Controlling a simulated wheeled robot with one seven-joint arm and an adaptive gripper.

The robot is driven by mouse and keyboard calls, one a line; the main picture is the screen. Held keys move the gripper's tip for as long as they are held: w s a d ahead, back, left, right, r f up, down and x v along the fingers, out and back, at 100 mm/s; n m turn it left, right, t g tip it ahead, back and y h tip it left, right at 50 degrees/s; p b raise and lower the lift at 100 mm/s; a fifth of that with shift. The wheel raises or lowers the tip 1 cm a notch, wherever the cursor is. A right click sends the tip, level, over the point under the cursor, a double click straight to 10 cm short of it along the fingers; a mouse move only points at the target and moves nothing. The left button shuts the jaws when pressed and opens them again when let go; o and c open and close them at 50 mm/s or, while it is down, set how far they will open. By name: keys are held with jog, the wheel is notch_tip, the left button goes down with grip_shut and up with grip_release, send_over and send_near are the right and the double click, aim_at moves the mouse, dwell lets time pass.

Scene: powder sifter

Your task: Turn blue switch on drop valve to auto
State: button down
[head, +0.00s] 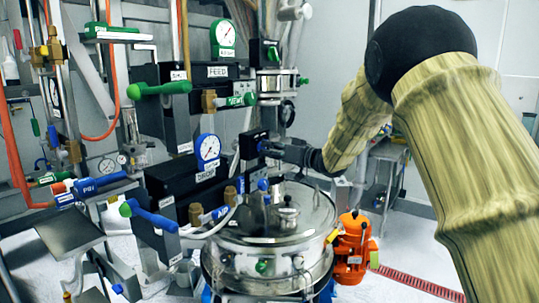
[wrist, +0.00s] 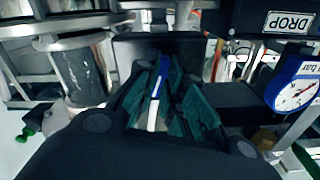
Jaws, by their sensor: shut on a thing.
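The black drop valve box (head: 180,185) carries the DROP label (head: 206,175) and a blue-rimmed gauge (head: 207,149). My gripper (head: 272,148) reaches in from the right, just right of that gauge, at a small black switch box (head: 250,144). In the wrist view my gripper (wrist: 166,88) has its dark green finger pads close together around the blue switch (wrist: 162,72), a narrow blue piece with a white end. The fingers are shut on it. The DROP label (wrist: 288,24) appears upside down there, with the blue gauge (wrist: 296,90) below it. The switch's position markings are not readable.
Above stands the black FEED box (head: 215,88) with a green handle (head: 160,89) and a green-rimmed gauge (head: 223,38). A blue lever (head: 150,215) is at lower left. A steel vessel (head: 272,225) stands below my gripper, with an orange device (head: 352,245) beside it.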

jog(key=shift+n+b, duration=4.2)
jog(key=shift+n, duration=0.6)
jog(key=c, duration=1.5)
grip_release()
jog(key=shift+d, duration=0.15)
jog(key=v, duration=1.2)
